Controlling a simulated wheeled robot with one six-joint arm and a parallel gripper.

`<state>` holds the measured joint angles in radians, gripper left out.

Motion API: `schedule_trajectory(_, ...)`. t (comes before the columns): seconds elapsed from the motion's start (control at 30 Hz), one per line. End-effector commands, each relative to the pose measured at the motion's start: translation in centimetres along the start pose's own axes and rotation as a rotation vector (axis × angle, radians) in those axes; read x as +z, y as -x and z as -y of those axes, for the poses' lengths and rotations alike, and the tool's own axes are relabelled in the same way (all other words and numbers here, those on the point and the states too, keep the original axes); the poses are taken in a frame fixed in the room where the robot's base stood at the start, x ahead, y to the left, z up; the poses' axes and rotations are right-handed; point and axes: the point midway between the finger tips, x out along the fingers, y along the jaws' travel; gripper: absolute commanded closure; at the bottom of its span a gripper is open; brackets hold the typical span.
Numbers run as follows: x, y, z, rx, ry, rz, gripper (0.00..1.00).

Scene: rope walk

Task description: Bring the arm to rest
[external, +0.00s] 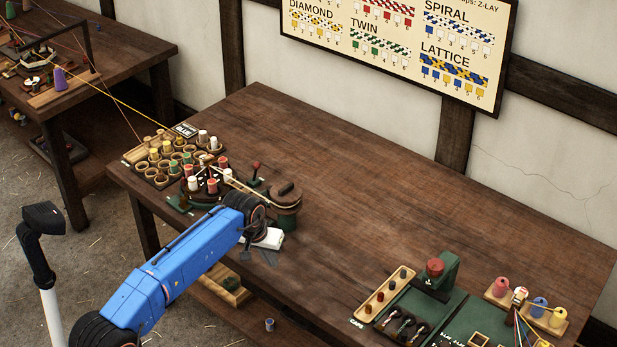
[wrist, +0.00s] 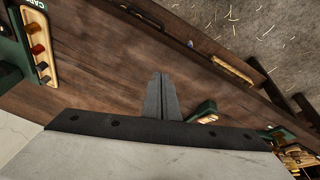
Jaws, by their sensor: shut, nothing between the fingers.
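My blue arm reaches in from the lower left over the near edge of the brown table in the external view. At its end my gripper (external: 269,259) points down near the table's front edge, with its pale body just right of the black wrist. In the wrist view my gripper (wrist: 161,78) shows two dark grey fingers pressed together, with nothing between them. The exact height of the fingertips above the table is hard to tell.
A caps tray (external: 371,308), a green press (external: 447,270) and a spool board (external: 498,299) stand at the right. The table's middle (external: 350,190) is clear.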

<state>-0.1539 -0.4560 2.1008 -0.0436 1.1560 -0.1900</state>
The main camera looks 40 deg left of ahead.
Motion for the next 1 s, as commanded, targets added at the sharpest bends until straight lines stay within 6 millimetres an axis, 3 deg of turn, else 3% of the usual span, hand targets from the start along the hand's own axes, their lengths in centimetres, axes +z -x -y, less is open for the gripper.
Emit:
schedule_trajectory(0.03, 2.1, -0.6, 0.0, 0.003, -0.034, -0.005, 1.00)
schedule_trajectory(0.3, 11.9, -4.9, 0.7, 0.015, -0.216, -0.041, 1.00)
schedule_trajectory(0.5, 16.8, -7.7, 1.5, 0.023, -0.314, -0.061, 1.00)
schedule_trajectory(0.7, 18.5, -8.8, 1.9, 0.025, -0.349, -0.068, 1.00)
schedule_trajectory(1.0, 18.5, -8.8, 1.9, 0.025, -0.349, -0.068, 1.00)
